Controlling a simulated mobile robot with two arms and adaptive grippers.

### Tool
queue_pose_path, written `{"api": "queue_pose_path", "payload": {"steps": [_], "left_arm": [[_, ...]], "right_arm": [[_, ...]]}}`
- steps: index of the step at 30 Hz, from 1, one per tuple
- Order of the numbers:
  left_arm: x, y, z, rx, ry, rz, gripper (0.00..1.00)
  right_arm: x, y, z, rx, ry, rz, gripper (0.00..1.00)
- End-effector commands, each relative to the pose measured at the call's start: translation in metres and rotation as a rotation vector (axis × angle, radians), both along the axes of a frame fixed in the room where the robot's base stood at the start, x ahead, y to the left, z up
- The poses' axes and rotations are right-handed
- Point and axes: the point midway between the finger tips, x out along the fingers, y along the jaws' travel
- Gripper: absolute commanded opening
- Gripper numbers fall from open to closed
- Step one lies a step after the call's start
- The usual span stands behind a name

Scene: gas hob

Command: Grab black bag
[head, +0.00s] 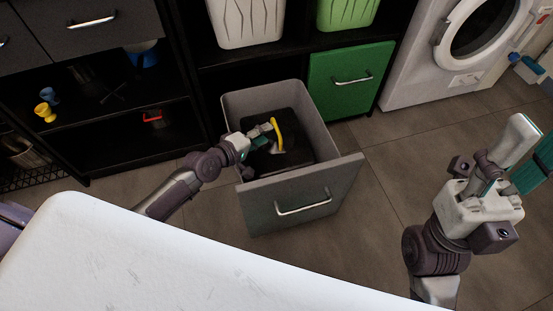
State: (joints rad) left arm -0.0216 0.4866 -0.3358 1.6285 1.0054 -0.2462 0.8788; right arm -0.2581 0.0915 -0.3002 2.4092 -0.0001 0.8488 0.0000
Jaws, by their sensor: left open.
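The black bag (298,133) lies inside an open grey drawer (300,205), with a curved yellow handle (277,133) standing up on it. My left gripper (268,138) reaches into the drawer from the left, over the bag. Its jaws are open at the yellow handle; whether they touch it is too small to tell. The gripper hides part of the bag's left side. My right gripper (522,165) is at the right edge, far from the bag, with its fingers apart and nothing seen between them.
A white surface (190,260) fills the lower left foreground. Dark shelves (115,125) stand at the left with small items. A green drawer front (350,80) and white washing machine (440,60) are behind. Tiled floor (400,155) is clear right of the drawer.

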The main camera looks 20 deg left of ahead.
Motion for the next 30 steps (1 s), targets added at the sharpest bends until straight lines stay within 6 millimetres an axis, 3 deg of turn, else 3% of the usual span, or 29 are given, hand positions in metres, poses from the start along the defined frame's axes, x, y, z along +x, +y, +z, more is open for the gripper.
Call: {"api": "queue_pose_path", "payload": {"steps": [12, 23, 30], "left_arm": [[0.047, -0.023, -0.020, -0.002, 0.001, 0.001, 0.43], [0.054, -0.027, -0.021, 0.000, 0.003, 0.000, 0.43], [0.054, -0.027, -0.021, 0.000, 0.002, 0.000, 0.03]], "right_arm": [[0.004, 0.002, 0.008, -0.006, -0.076, -0.005, 0.40], [0.005, 0.003, 0.013, -0.008, -0.087, -0.005, 0.40], [0.005, 0.003, 0.013, -0.008, -0.087, -0.005, 0.40]]}}
